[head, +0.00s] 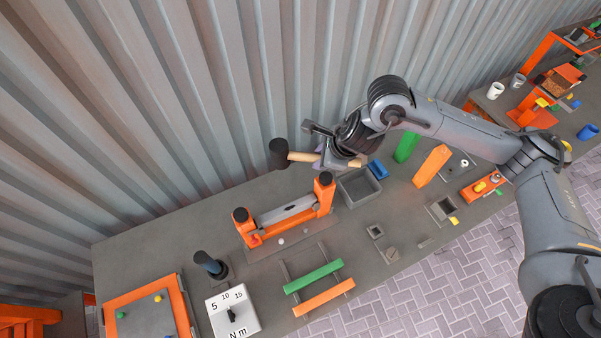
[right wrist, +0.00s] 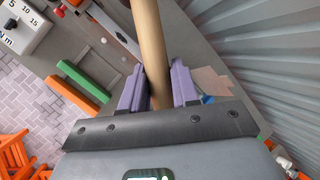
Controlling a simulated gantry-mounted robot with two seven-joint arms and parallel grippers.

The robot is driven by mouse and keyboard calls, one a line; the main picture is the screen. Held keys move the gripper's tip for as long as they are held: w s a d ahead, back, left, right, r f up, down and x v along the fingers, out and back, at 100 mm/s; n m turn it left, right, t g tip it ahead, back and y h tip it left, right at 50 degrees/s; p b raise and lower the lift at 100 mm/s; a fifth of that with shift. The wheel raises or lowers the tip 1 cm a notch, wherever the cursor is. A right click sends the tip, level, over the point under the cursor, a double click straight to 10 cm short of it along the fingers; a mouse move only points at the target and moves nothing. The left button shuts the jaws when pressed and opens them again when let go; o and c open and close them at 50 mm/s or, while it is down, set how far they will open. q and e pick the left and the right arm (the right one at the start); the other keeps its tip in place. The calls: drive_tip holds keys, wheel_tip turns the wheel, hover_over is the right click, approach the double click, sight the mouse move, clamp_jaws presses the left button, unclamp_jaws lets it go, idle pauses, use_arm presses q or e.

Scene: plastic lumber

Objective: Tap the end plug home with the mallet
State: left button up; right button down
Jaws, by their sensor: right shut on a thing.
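The mallet has a black head (head: 278,153) and a pale wooden handle (head: 302,157). My right gripper (head: 326,159) is shut on the handle and holds the mallet above the back of the bench, its head pointing left. In the right wrist view the handle (right wrist: 150,45) runs between the two purple fingers (right wrist: 157,90); the mallet head is out of that frame. Below the mallet, an orange fixture (head: 254,238) with two black-capped posts holds a grey bar (head: 289,213). I cannot make out the end plug for certain. My left gripper is out of view.
On the grey bench (head: 150,252) stand a grey bin (head: 358,190), a black-handled tool (head: 210,264), a white dial box (head: 233,312), and green (head: 314,276) and orange (head: 323,297) bars on a rack. A corrugated wall (head: 200,110) rises close behind.

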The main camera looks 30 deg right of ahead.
drive_tip(key=s+d+f+n+y+b, duration=0.1)
drive_tip(key=s+d, duration=0.1)
drive_tip(key=d, duration=0.4)
drive_tip(key=s+d+f+n+b, duration=0.1)
drive_tip(key=s+d+b, duration=0.1)
drive_tip(key=d, duration=0.4)
drive_tip(key=shift+n, duration=0.3)
drive_tip(key=shift+d+f+b, duration=0.25)
drive_tip(key=shift+f+b, duration=0.65)
drive_tip(key=shift+f, duration=0.45)
drive_tip(key=shift+d+f+b, duration=0.25)
drive_tip(key=shift+f+b, duration=0.65)
drive_tip(key=shift+f, duration=0.4)
wheel_tip(320, 180, down, 3)
drive_tip(key=b, duration=0.2)
drive_tip(key=shift+r+b, duration=0.15)
drive_tip(key=shift+b, duration=0.2)
